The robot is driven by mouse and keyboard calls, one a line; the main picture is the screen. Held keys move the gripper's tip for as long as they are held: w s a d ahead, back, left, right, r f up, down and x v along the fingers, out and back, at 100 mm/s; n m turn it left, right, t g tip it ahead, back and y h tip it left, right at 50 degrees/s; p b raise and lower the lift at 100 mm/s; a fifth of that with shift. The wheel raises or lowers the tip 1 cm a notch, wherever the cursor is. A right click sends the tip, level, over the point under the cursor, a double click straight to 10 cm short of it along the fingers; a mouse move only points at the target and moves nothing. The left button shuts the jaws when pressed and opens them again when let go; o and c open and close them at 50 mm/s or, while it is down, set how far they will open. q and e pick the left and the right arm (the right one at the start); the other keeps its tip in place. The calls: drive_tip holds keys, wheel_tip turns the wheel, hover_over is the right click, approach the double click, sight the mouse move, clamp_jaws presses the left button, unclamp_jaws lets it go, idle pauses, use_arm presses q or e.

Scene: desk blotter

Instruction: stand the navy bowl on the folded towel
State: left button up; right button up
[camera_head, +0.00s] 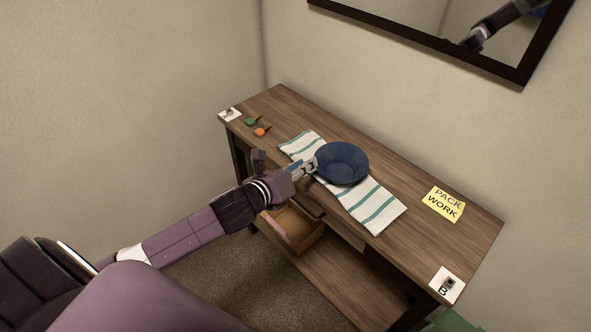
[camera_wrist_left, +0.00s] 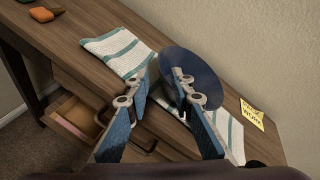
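The navy bowl (camera_head: 342,160) is over the middle of the folded towel (camera_head: 374,208), a white cloth with green stripes lying along the desk. The bowl looks about upright; its underside is hidden, so I cannot tell whether it touches the towel. In the left wrist view, the bowl (camera_wrist_left: 200,72) shows beyond and right of the fingertips (camera_wrist_left: 167,72), and the towel (camera_wrist_left: 112,46) runs underneath. My right gripper is out of view.
A yellow note (camera_head: 443,204) lies right of the towel. Small green (camera_head: 251,121) and orange (camera_head: 262,131) items lie near the desk's left end. White cards marks both ends, one here (camera_head: 446,284). An open drawer (camera_head: 293,226) sticks out below the front edge. A mirror (camera_head: 440,40) hangs behind.

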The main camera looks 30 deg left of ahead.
use_arm(q)
drive_tip(key=shift+v, duration=2.05)
drive_tip(key=shift+d, duration=0.1)
drive_tip(key=s+a+f+n+g+y, duration=0.1)
drive_tip(key=s+a+f+n+g, duration=0.3)
drive_tip(key=f, duration=0.7)
drive_tip(key=s+a+f+n+y, duration=0.15)
drive_tip(key=f+n, duration=0.45)
drive_tip(key=f, duration=0.6)
drive_tip(key=s+a+f+n+g+y, duration=0.1)
drive_tip(key=s+a+f+n+g, duration=0.25)
drive_tip(key=f, duration=0.75)
drive_tip(key=s+d+f+n+g, duration=0.1)
drive_tip(key=s+d+f+n, duration=0.1)
drive_tip(key=s+f+n, duration=0.5)
drive_tip(key=s+d+f+n+g, duration=0.1)
drive_tip(key=s+d+f+n, duration=0.1)
drive_tip(key=s+f, duration=0.85)
drive_tip(key=s+d+f+n+g, duration=0.1)
drive_tip(key=s+d+f+n, duration=0.1)
drive_tip(key=s, duration=0.7)
drive_tip(key=s+d+f+n+g+h, duration=0.1)
drive_tip(key=s+d+n, duration=0.3)
drive_tip(key=s, duration=0.5)
drive_tip(key=shift+s+d+f+g, duration=0.3)
drive_tip(key=shift+f+g, duration=0.25)
drive_tip(key=shift+f, duration=0.35)
